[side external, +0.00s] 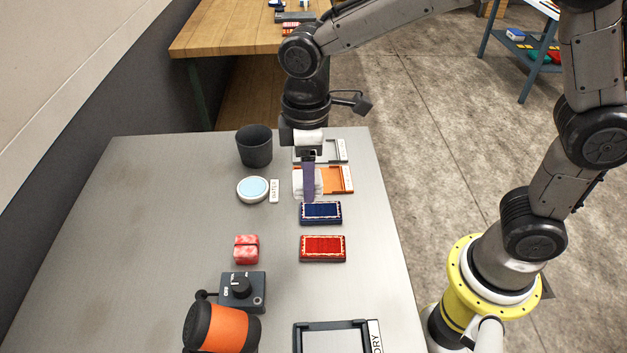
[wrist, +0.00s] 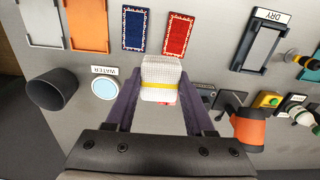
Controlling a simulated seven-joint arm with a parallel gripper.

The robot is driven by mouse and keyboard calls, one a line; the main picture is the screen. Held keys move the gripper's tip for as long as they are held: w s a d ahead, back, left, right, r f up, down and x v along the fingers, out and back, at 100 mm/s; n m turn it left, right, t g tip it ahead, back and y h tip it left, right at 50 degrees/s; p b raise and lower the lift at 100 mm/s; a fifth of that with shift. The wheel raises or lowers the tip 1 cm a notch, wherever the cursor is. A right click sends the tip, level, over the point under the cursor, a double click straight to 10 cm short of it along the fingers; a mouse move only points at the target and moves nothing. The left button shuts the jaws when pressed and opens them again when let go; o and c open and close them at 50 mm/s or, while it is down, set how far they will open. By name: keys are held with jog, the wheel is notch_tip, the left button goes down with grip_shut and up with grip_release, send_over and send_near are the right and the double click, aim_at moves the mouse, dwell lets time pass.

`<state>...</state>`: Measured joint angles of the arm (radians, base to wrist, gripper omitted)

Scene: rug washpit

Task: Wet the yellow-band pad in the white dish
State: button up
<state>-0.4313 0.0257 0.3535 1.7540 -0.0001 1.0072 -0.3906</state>
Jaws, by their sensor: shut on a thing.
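The yellow-band pad, white and mesh-like with a yellow stripe, is held between the purple fingers of my gripper (wrist: 161,86). In the side view the white pad (side external: 318,184) shows partly behind a finger of my gripper (side external: 308,186), in front of the orange tray. My gripper is shut on the pad and points down. The white dish (side external: 253,189), round with light blue water, sits on the table left of the gripper, apart from the pad. In the wrist view the dish (wrist: 105,89) lies left of the pad, beside a WATER label (wrist: 104,71).
A dark cup (side external: 254,146) stands behind the dish. Blue (side external: 321,213) and red (side external: 322,248) rugs lie near the gripper. A red-white block (side external: 246,249), a knob box (side external: 242,291), an orange-black cylinder (side external: 220,328) and a DRY tray (side external: 333,324) are nearer. The table's left side is clear.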

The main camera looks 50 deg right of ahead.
jog(key=w+a, duration=0.2)
jog(key=w, duration=0.9)
send_over(253, 187)
notch_tip(253, 187, down, 5)
jog(key=shift+w+f, duration=0.1)
jog(key=shift+f, duration=2.95)
jog(key=shift+f, duration=0.55)
notch_tip(253, 187, up, 7)
jog(key=shift+d, duration=0.1)
